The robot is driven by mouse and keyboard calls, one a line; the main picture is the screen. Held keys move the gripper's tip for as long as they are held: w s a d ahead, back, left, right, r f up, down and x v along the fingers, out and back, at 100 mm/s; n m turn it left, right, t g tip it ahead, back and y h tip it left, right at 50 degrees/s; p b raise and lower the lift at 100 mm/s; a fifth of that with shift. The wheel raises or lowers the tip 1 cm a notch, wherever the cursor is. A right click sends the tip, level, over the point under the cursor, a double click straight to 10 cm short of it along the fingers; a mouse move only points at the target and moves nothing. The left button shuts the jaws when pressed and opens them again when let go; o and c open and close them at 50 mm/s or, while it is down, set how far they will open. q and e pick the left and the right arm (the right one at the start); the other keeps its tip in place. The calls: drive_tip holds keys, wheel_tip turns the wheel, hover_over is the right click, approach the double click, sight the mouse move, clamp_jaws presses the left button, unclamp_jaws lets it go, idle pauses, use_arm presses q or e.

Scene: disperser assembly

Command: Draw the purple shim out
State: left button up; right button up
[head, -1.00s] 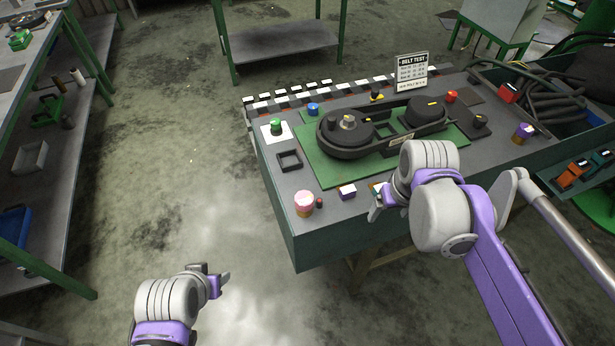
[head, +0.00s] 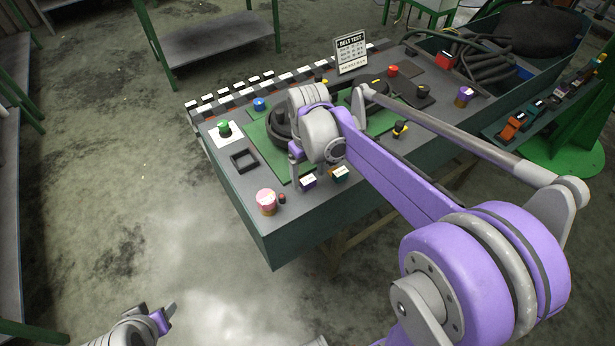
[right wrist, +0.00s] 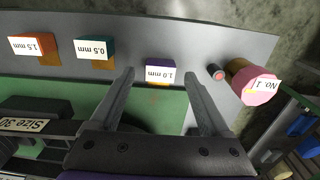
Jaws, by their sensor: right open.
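The purple block marked "1.0 mm" (head: 308,181), which I take for the purple shim, stands near the front edge of the bench. In the right wrist view the purple block (right wrist: 159,68) lies ahead, between the lines of my two fingers. My right gripper (head: 299,170) is open; in the right wrist view its fingers (right wrist: 160,80) stand apart with nothing held between them. My forearm and wrist hide part of the green plate behind. My left gripper (head: 165,316) is low at the lower left, away from the bench; its opening is unclear.
A teal block marked "0.5 mm" (head: 340,173) stands beside the purple one, and an orange "1.5 mm" block (right wrist: 34,50) farther along. A pink-topped jar (head: 266,201) and a small red-topped peg (head: 282,199) stand on the other side. Behind lies the belt unit's green plate (head: 258,140).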

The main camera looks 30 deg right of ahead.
drive_tip(key=shift+f, duration=0.95)
drive_tip(key=shift+c, duration=0.3)
clamp_jaws()
